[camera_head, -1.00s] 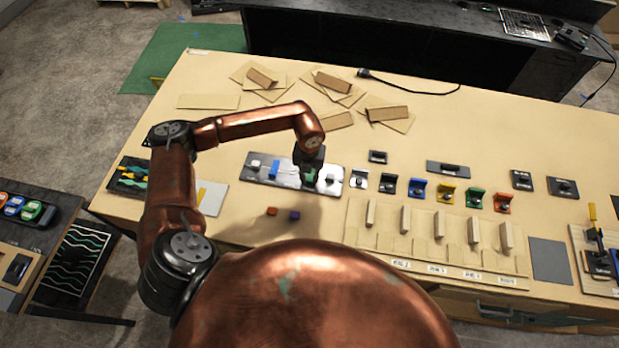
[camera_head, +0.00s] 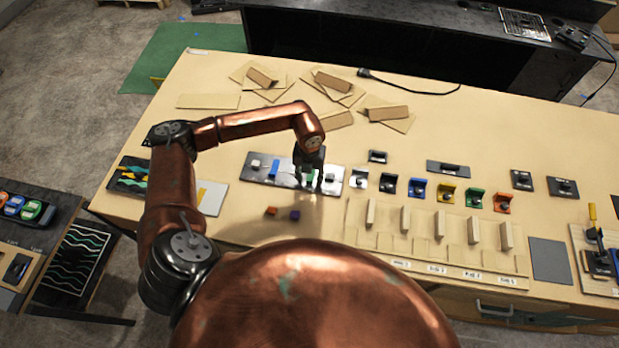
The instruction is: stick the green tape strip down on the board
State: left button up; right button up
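The board (camera_head: 260,179) is a grey plate on the wooden table, left of centre. It carries a blue strip (camera_head: 273,169), and a small green piece (camera_head: 309,179), seemingly the green tape strip, shows on its right part. My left gripper (camera_head: 310,184) points down over the right part of the board, with its two dark fingers apart on either side of the green piece. Whether the fingers touch it is too small to tell. A dark tray (camera_head: 121,184) at the table's left holds orange, yellow and green strips. My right gripper is not in view.
A white plate with a yellow strip (camera_head: 202,195) lies left of the board. Orange (camera_head: 271,211) and purple (camera_head: 295,215) blocks lie in front of it. Coloured holders (camera_head: 417,188) line the right; cardboard pieces (camera_head: 333,82) lie behind. Table between cardboard and board is clear.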

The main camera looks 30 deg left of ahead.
aim_at(310, 180)
pick_arm(q)
notch_tip(310, 180, up, 12)
dwell(0.6)
jog(key=shift+d, duration=0.1)
